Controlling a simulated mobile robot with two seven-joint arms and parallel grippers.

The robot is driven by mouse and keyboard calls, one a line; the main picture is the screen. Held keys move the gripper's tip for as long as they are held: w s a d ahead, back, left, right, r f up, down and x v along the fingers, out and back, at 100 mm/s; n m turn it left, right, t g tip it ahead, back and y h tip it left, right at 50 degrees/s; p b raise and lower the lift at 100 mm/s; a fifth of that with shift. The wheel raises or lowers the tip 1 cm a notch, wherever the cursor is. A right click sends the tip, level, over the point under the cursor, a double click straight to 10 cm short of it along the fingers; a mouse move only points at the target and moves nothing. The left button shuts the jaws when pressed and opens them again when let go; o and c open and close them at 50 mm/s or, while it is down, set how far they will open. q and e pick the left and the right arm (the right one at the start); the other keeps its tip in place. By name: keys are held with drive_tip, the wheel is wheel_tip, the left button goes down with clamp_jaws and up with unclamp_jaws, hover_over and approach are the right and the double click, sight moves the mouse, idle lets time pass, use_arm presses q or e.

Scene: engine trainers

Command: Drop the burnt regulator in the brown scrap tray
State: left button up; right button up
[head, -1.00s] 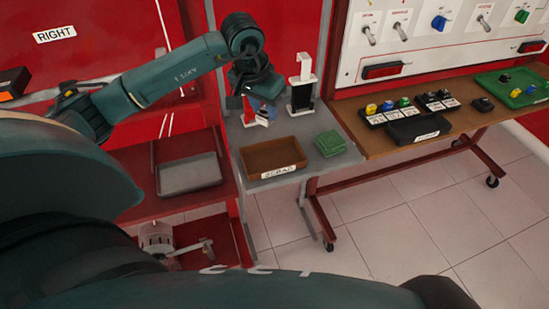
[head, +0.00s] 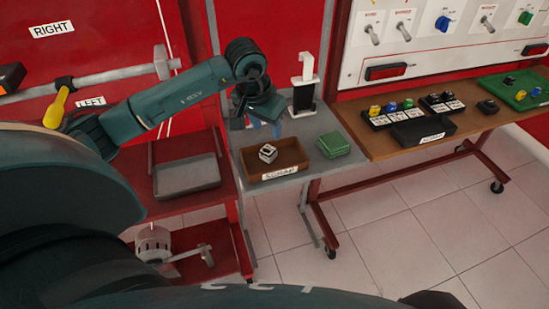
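The brown scrap tray (head: 247,180) sits on the grey side table, with a white label on its front wall. The burnt regulator (head: 267,153), a small silver-grey block with dark parts, is inside the tray toward its left and looks tilted. My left gripper (head: 257,127) is above the back of the tray. Its fingers are spread apart with nothing between them, clear of the regulator. My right gripper is out of view.
A green box (head: 334,145) stands right of the tray. A white-and-black upright stand (head: 304,83) is behind it, close to my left gripper. A grey tray (head: 187,178) is lower left. A brown bench (head: 380,146) holds coloured switches and a black bin (head: 417,132).

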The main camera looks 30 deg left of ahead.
use_arm(q)
drive_tip(key=shift+o, duration=1.1)
drive_tip(key=v, duration=1.3)
